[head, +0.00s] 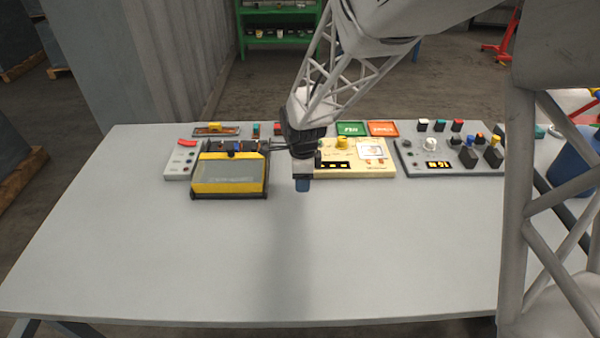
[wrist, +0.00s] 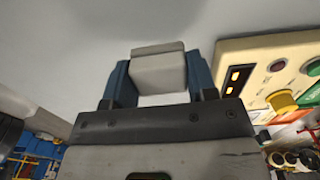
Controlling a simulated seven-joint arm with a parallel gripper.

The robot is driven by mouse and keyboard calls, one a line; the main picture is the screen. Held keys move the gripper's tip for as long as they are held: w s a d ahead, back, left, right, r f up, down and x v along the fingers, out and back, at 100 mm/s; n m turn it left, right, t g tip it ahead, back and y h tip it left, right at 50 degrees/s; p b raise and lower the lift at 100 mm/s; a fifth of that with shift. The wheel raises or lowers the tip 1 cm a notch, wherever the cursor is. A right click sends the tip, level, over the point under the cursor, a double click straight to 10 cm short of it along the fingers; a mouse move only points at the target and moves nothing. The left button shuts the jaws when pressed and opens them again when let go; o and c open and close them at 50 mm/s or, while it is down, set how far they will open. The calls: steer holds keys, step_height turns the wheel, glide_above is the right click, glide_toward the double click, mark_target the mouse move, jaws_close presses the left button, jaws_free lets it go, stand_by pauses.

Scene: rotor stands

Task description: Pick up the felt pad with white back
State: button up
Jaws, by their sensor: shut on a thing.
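My gripper (head: 303,186) points down above the table, in front of the gap between the yellow device and the cream panel. In the wrist view, its two blue fingers (wrist: 160,84) are shut on a small pale grey-white block, which I take to be the felt pad with white back (wrist: 158,72). The pad sits between the fingertips with a flat face and a darker top strip showing. In the head view the pad is hidden behind the gripper. I cannot tell how high it is above the table.
A yellow and black device (head: 229,187) stands to the left. A cream panel (head: 370,172) with a yellow knob is right of the gripper. The table's front half (head: 200,260) is clear.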

steer(key=shift+s, duration=0.2)
stand_by(0.5)
steer(key=o, duration=0.3)
steer(key=shift+c, duration=0.7)
steer(key=shift+w+d+r, duration=0.15)
steer(key=shift+w+d, duration=0.35)
steer(key=shift+w, duration=0.05)
steer(key=w+d+r, duration=0.1)
steer(key=w+d, duration=0.2)
steer(key=w+d+r, duration=0.1)
steer(key=w+d, duration=0.2)
steer(key=d, duration=0.1)
steer(key=w+d+r, duration=0.1)
steer(key=w+d, duration=0.2)
steer(key=d, duration=0.1)
steer(key=shift+w+d, duration=0.2)
steer(key=w+d+r, duration=0.1)
steer(key=w+d, duration=0.2)
steer(key=d, duration=0.4)
steer(key=w+d+r, duration=0.2)
steer(key=w+d, duration=0.1)
steer(key=d, duration=0.4)
steer(key=shift+w, duration=0.25)
